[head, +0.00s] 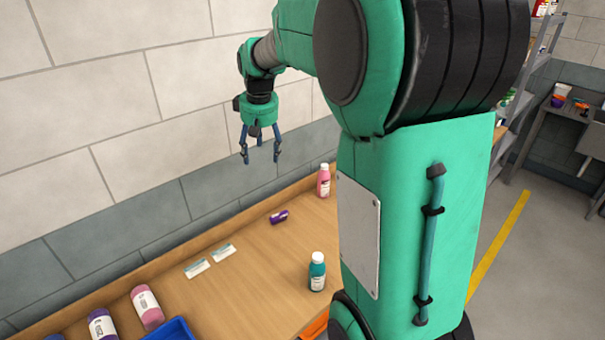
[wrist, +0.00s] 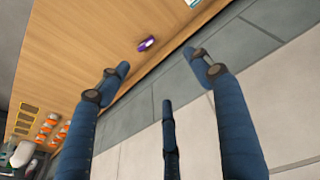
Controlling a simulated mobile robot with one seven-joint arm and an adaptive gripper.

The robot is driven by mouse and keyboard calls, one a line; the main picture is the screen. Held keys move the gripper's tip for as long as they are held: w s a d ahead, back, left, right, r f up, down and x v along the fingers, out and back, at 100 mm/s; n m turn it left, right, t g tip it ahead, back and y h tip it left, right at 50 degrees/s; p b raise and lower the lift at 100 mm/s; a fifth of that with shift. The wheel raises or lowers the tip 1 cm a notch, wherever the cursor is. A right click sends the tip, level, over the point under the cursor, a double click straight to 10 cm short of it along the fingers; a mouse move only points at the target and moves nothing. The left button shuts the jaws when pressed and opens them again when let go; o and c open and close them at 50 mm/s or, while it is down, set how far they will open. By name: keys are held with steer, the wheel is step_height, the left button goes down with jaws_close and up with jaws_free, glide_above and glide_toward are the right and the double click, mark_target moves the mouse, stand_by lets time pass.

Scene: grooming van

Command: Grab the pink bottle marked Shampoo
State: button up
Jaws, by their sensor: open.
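A pink bottle (head: 323,181) with a white cap stands upright near the back edge of the wooden worktop in the head view. Another pink bottle (head: 147,306) with a pale label lies or leans at the lower left. Both labels are too small to read, so I cannot tell which is marked Shampoo. My gripper (head: 260,155) hangs fingers down in front of the wall, above and left of the upright pink bottle. Its fingers are spread, with nothing between them. The wrist view shows the same open fingers (wrist: 157,72); I make out no pink bottle there.
The tiled wall (head: 120,120) is close behind my gripper. The worktop's middle is mostly clear.

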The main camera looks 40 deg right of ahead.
steer(key=w+d+f+p, duration=0.3)
steer(key=w+d, duration=0.3)
steer(key=d, duration=0.5)
steer(key=g+y+p, duration=0.1)
steer(key=g+p, duration=0.1)
steer(key=p, duration=0.5)
glide_above(324, 174)
steer(key=w+d, duration=0.1)
steer(key=w, duration=0.1)
steer(key=f, duration=1.8)
steer(key=shift+s, duration=0.25)
steer(key=shift+d+f, duration=0.2)
steer(key=shift+d, duration=0.05)
steer(key=shift+f, duration=0.1)
steer(key=shift+f, duration=4.2)
steer(key=shift+f, duration=0.15)
steer(key=shift+f, duration=2.45)
